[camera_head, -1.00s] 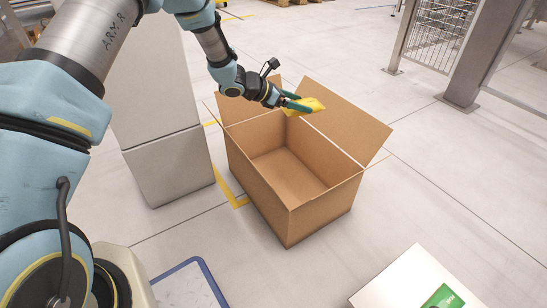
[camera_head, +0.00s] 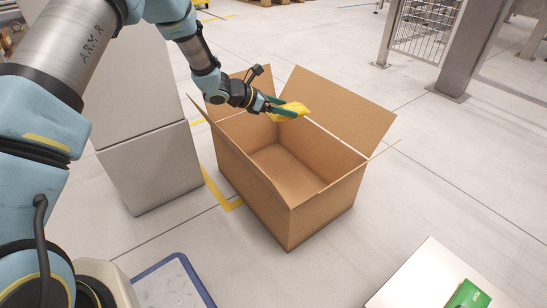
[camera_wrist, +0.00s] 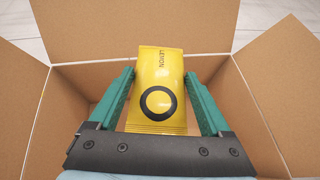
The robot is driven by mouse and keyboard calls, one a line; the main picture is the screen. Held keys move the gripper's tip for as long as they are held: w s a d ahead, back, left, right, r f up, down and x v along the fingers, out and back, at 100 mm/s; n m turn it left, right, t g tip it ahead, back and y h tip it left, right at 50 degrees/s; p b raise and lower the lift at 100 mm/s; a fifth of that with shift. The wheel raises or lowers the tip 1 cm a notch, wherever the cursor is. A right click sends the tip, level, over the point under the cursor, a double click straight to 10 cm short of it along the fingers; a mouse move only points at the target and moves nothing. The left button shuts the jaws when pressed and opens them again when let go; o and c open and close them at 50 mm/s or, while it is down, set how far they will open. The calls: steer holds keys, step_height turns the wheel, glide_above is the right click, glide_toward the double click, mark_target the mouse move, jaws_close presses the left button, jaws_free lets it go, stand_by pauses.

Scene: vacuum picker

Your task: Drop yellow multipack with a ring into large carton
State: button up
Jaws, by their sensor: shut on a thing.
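The yellow multipack (camera_wrist: 160,75) carries a dark ring and printed letters in the wrist view. My gripper (camera_wrist: 158,85) has its two green fingers on either side of the pack and is shut on it. In the head view my gripper (camera_head: 287,108) holds the yellow multipack (camera_head: 291,113) over the back part of the large carton (camera_head: 250,185). The carton is open with its flaps spread outward. In the wrist view the carton's walls (camera_wrist: 45,125) surround the pack, and its floor behind the pack is partly hidden.
A grey cabinet (camera_head: 150,165) stands left of the carton. A white surface with a green item (camera_head: 467,298) is at the lower right. A blue-edged tray (camera_head: 175,285) is at the bottom. A metal post and fence (camera_head: 460,50) stand at the back right.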

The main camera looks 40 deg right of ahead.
step_height(320, 180, down, 5)
steer(key=b, duration=0.3)
steer(key=shift+r, duration=0.1)
steer(key=o, duration=1.3)
steer(key=shift+o, duration=0.2)
steer(key=shift+a, duration=0.1)
steer(key=p+v, duration=0.4)
steer(key=v, duration=0.5)
steer(key=shift+w+a+r, duration=0.1)
steer(key=shift+a+r, duration=0.05)
steer(key=shift+r, duration=0.05)
steer(key=shift+w+a+r, duration=0.1)
steer(key=shift+a+r, duration=0.05)
steer(key=shift+a, duration=0.4)
